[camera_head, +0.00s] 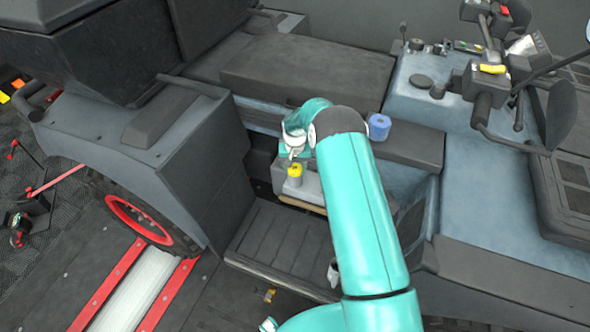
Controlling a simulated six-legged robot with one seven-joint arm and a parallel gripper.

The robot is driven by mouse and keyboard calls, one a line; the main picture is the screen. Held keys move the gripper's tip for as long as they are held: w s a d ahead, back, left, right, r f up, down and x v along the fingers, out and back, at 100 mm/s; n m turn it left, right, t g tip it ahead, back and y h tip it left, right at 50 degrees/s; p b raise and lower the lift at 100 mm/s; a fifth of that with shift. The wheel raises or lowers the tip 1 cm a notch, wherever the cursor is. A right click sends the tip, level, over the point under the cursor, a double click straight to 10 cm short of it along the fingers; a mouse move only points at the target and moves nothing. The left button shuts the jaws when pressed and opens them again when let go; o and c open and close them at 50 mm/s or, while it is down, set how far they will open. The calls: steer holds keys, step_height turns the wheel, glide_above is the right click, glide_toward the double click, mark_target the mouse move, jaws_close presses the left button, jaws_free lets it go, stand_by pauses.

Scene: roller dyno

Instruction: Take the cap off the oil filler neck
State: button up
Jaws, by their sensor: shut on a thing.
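The yellow cap (294,171) sits at the top of the short grey oil filler neck (292,185), in the recess between the seat and the footwell. My gripper (293,161) comes down on the cap from above and is shut on it. The cap and neck look upright and in line. I cannot tell whether there is a gap between them. My teal arm crosses the middle of the view and hides what lies to the right of the neck.
A blue roll (379,128) stands on the ledge right of my wrist. The black seat (290,75) lies behind, the ribbed footwell (275,245) in front. Handlebars (485,90) rise at the right.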

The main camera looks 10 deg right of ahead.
steer(key=shift+n, duration=0.8)
steer(key=shift+c, duration=1.1)
steer(key=n, duration=0.3)
steer(key=shift+n, duration=1.2)
steer(key=shift+c, duration=1.1)
steer(key=shift+n, duration=1)
steer(key=n, duration=0.4)
